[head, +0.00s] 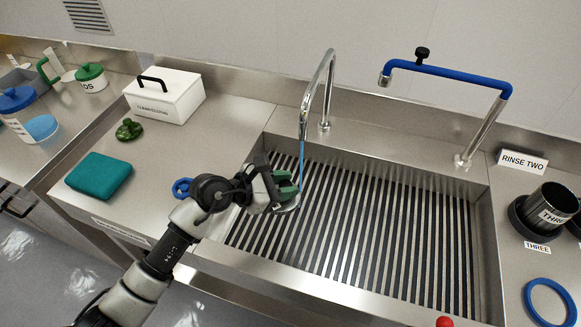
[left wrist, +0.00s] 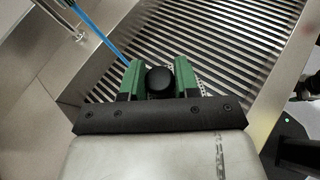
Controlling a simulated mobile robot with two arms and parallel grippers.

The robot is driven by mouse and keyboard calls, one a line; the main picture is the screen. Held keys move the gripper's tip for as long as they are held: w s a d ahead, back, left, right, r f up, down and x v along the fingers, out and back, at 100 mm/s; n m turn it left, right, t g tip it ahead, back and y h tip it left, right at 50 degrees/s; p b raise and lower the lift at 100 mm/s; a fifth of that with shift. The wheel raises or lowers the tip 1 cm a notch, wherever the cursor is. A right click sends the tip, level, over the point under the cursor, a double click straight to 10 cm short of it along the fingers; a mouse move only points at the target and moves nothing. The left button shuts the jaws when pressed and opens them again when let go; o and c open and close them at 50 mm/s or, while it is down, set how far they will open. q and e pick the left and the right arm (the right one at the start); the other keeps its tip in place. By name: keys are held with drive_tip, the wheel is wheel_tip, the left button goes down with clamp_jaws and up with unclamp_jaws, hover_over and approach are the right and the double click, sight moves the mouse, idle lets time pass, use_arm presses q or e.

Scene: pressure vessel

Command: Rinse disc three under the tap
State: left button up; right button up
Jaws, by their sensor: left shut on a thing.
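My left gripper (head: 284,187), with green fingers, is over the left part of the slatted sink (head: 350,225). In the left wrist view the gripper (left wrist: 158,80) is shut on the black knob of a disc. A pale, perforated edge of the disc (left wrist: 202,82) shows beside the right finger; its pale rim also shows below the fingers in the head view (head: 289,207). Most of the disc is hidden, and no number shows on it. The chrome tap (head: 328,85) runs a blue water stream (head: 301,160) down to the gripper. Whether the stream meets the disc is hidden.
A blue-armed tap (head: 450,74) stands at the sink's right. A "RINSE TWO" sign (head: 523,161), a dark "THREE" cup (head: 547,208) and a blue ring (head: 549,301) are on the right counter. A white box (head: 165,97) and teal pad (head: 98,175) are left. The sink's middle is free.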

sight(278, 207)
idle(0.3)
use_arm(q)
drive_tip(key=s+r+p, duration=0.1)
drive_tip(key=p, duration=0.1)
drive_tip(key=s+a+r+p, duration=0.1)
drive_tip(key=s+r+p, duration=0.1)
drive_tip(key=shift+s+a+r, duration=0.2)
drive_tip(key=shift+s, duration=0.05)
drive_tip(key=shift+s+a+r+p, duration=0.2)
drive_tip(key=shift+s+r+p, duration=0.1)
drive_tip(key=shift+s+p, duration=0.15)
drive_tip(key=shift+s, duration=0.2)
